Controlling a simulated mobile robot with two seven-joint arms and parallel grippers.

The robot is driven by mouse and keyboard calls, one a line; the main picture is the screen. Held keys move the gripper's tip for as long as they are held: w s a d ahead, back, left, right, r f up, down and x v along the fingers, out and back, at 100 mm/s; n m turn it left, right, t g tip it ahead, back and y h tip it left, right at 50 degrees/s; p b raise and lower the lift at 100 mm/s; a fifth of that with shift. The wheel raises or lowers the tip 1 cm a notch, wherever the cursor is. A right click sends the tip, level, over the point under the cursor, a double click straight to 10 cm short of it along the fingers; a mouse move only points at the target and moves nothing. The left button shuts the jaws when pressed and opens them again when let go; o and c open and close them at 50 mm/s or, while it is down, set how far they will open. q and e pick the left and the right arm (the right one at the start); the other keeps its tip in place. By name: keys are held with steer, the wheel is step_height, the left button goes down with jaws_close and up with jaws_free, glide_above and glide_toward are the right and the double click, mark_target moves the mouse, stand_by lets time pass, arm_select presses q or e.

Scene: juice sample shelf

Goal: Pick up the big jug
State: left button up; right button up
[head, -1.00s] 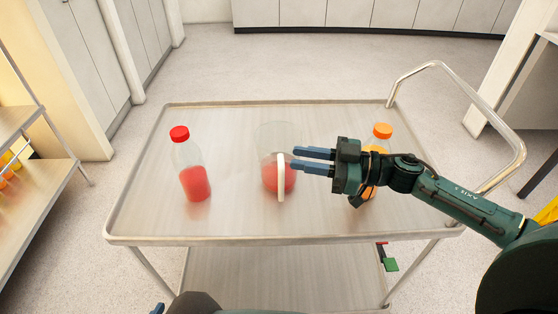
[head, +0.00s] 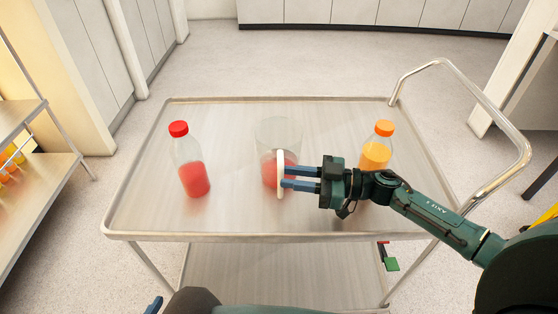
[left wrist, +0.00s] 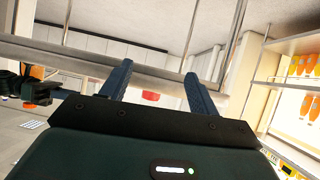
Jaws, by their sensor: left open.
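The big jug (head: 278,132) is a clear, wide container with red juice in its lower part and a white upright handle (head: 280,174) on the near side. It stands upright on the metal cart. My right gripper (head: 287,178) is open. Its two blue fingers point left and their tips are at the handle; I cannot tell whether they touch it. My left gripper (left wrist: 158,75) is open and empty in the left wrist view. Only a blue tip of it (head: 153,305) shows at the bottom of the head view.
A red-capped bottle of red juice (head: 194,178) stands left of the jug. An orange-capped bottle (head: 376,155) stands right, behind my right arm. The cart top (head: 235,215) has a raised rim and a curved rail (head: 525,150) at right. A shelf (head: 40,185) stands at left.

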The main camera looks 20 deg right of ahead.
steer(key=x, duration=0.5)
jaws_close()
stand_by(0.3)
steer(key=shift+r, duration=0.15)
